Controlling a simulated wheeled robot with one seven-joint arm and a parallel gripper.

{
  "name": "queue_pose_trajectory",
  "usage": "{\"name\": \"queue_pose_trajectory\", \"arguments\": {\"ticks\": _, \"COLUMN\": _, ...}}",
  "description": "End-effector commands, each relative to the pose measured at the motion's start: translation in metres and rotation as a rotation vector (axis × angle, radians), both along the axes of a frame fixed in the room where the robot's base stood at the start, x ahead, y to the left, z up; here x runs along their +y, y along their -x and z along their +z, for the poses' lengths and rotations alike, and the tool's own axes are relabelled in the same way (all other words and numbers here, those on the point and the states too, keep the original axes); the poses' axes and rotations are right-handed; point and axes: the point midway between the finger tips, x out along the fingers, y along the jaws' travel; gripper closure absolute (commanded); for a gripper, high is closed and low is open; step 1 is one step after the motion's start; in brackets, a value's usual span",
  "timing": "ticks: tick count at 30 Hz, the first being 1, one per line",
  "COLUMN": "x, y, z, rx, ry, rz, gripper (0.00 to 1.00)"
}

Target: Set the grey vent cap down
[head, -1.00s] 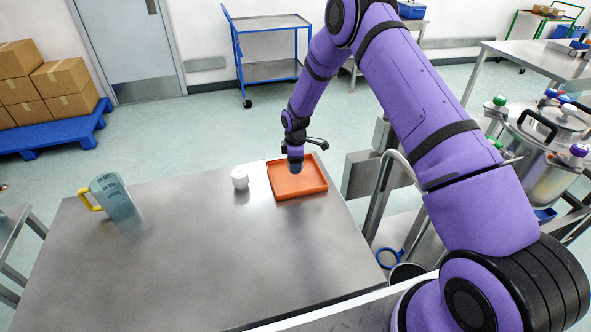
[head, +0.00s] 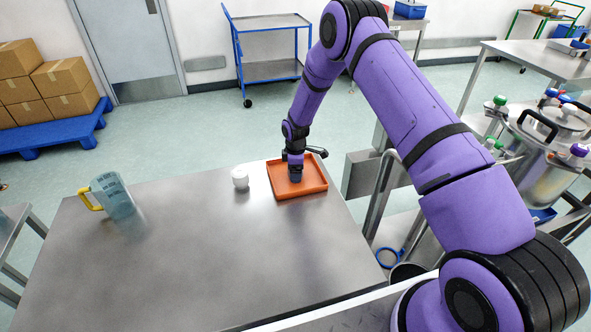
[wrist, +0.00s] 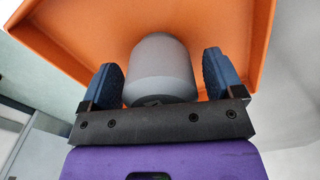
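The grey vent cap (wrist: 162,72) is a smooth, rounded cylinder. In the wrist view it stands between the two blue fingers of my gripper (wrist: 162,82), with a narrow gap showing on each side. The orange tray (head: 313,187) is at the far right of the steel table, and it fills much of the wrist view (wrist: 60,35). In the head view my gripper (head: 295,178) points down inside the tray, low over its floor. There the cap is hidden by the gripper. I cannot tell for sure that the cap touches the tray floor.
A small white container (head: 240,178) stands on the steel table (head: 190,255) just left of the tray. A blue-tinted jug (head: 115,195) with a yellow handle is at the far left. The middle and front of the table are clear. A metal vessel (head: 545,150) stands at right.

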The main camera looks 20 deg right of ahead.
Motion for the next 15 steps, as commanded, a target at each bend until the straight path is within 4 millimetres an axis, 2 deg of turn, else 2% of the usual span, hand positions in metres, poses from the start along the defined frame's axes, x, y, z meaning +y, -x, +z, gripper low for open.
{"name": "queue_pose_trajectory", "arguments": {"ticks": 5, "x": 0.000, "y": 0.000, "z": 0.004, "rx": -0.001, "ry": 0.000, "rz": 0.000, "gripper": 0.13}}
{"name": "queue_pose_trajectory", "arguments": {"ticks": 8, "x": 0.000, "y": -0.001, "z": 0.014, "rx": -0.001, "ry": -0.001, "rz": 0.000, "gripper": 0.13}}
{"name": "queue_pose_trajectory", "arguments": {"ticks": 15, "x": 0.000, "y": -0.001, "z": 0.059, "rx": -0.003, "ry": 0.000, "rz": 0.000, "gripper": 0.13}}
